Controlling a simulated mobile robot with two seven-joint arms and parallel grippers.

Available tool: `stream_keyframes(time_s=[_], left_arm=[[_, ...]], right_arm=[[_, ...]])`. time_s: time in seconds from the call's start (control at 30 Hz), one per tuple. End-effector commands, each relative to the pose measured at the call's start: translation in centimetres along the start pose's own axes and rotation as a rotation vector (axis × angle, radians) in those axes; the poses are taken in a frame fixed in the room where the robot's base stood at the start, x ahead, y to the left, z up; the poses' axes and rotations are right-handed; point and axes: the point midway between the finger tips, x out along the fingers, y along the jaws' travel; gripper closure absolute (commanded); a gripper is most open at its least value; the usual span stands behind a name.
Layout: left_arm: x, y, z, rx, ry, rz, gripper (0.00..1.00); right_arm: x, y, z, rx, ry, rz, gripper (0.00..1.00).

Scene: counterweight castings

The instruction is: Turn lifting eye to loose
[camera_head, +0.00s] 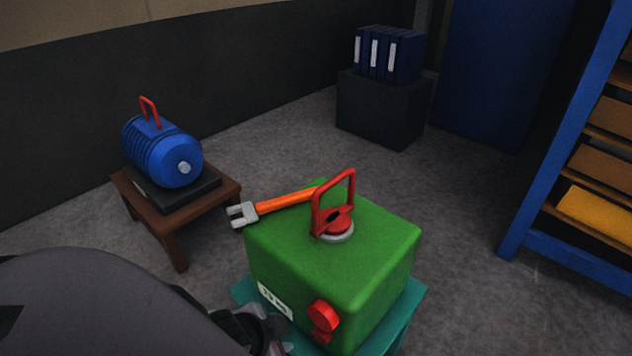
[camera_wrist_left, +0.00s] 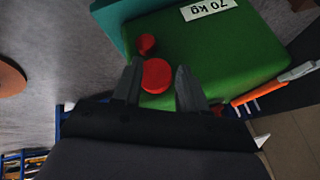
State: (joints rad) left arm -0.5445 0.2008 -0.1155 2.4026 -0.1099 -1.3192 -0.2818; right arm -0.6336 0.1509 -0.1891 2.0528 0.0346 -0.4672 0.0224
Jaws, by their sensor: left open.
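A green casting (camera_head: 375,235) stands on a teal stand (camera_head: 405,305). A red lifting eye (camera_head: 336,205) stands upright on its top, on a pale round collar. Red round parts (camera_head: 322,315) stick out low on the near side, beside a white label (camera_head: 275,300). Contact cannot be told. In the head view, the left arm covers the lower left. My right gripper is not in view.
An orange-handled tool (camera_head: 285,202) reaches out from behind the casting's left edge. A blue motor (camera_head: 163,152) sits on a brown table (camera_head: 172,220) at left. A dark box (camera_head: 383,107) with binders and a blue shelf rack (camera_head: 560,150) stand farther back. Grey floor between is clear.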

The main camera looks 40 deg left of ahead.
Motion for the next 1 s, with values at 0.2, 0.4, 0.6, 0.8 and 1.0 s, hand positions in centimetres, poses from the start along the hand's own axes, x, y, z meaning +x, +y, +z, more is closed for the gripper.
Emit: stream_keyframes(time_s=[0.2,0.4,0.6,0.8,1.0], left_arm=[[2.0,-8.5,-3.8,0.653,0.105,-0.373,0.58],[1.6,-14.2,-7.9,1.264,0.080,-0.716,0.58],[0.4,-17.7,-11.6,1.854,-0.046,-1.047,0.58],[-0.5,-19.1,-13.9,2.276,-0.201,-1.287,0.58],[-0.7,-19.4,-14.7,2.450,-0.282,-1.386,0.58]], right_arm=[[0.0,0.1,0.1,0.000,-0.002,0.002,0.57],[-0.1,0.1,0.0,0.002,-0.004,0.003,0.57],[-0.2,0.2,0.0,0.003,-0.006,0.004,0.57],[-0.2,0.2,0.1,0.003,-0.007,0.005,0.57],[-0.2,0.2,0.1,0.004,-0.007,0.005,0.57]])
